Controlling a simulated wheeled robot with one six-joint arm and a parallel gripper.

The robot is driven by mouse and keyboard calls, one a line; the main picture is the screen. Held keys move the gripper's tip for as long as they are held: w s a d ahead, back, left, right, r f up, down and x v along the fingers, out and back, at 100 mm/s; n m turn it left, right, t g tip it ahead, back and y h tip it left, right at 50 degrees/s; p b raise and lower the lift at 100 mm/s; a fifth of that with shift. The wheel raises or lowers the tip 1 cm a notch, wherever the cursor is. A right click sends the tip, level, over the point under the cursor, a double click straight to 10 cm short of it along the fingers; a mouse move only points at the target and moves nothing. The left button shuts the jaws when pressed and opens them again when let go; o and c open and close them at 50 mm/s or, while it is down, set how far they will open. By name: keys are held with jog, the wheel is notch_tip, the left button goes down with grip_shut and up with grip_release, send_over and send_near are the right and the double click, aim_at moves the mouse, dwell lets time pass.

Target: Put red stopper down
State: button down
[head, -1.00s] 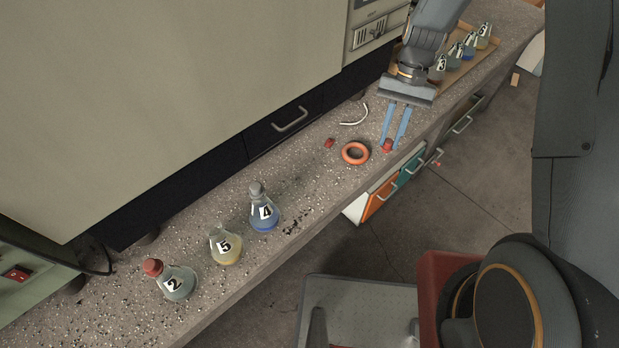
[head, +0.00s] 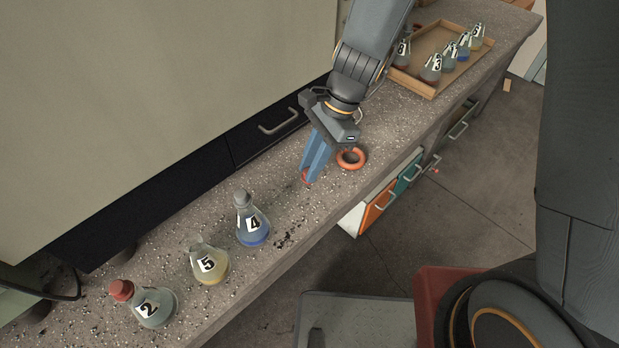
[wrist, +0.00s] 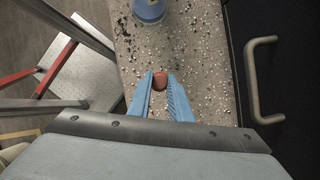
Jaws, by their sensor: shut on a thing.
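The red stopper (wrist: 160,80) is between the blue fingertips of my gripper (wrist: 160,84) in the wrist view. My gripper (head: 306,182) is shut on it, low over the bench (head: 270,283) in the head view. There only a small part of the stopper (head: 304,175) shows, the rest hidden by the fingers. I cannot tell whether the stopper touches the bench. Flask 4 with blue liquid (head: 252,228) stands to the left of my gripper, and its base also shows at the top of the wrist view (wrist: 149,10).
An orange ring (head: 351,159) lies just right of my gripper. Flask 5 (head: 210,265) and red-stoppered flask 2 (head: 152,308) stand farther left. A wooden tray (head: 425,89) of several flasks is at the far end. Bare bench lies between my gripper and flask 4.

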jog(key=shift+f, duration=2.25)
jog(key=shift+f, duration=0.1)
jog(key=c, duration=1.6)
grip_release()
jog(key=v, duration=1.2)
jog(key=s+d+r+n+t+h, duration=0.1)
jog(key=s+d+n, duration=0.1)
jog(key=d+n, duration=0.2)
jog(key=s+d+r+n+t+h, duration=0.1)
jog(key=d+n, duration=0.3)
jog(key=d, duration=0.5)
jog(key=s+d+r+n+t+h, duration=0.1)
jog(key=s+d+r+n, duration=0.1)
jog(key=d, duration=0.4)
jog(key=shift+s+d+r+n+h, duration=0.1)
jog(key=shift+s+d+n+h, duration=0.1)
jog(key=shift+s+n, duration=0.25)
jog(key=shift+s+d+n+h, duration=0.1)
jog(key=shift+s+n+h, duration=0.1)
jog(key=shift+s+n, duration=0.2)
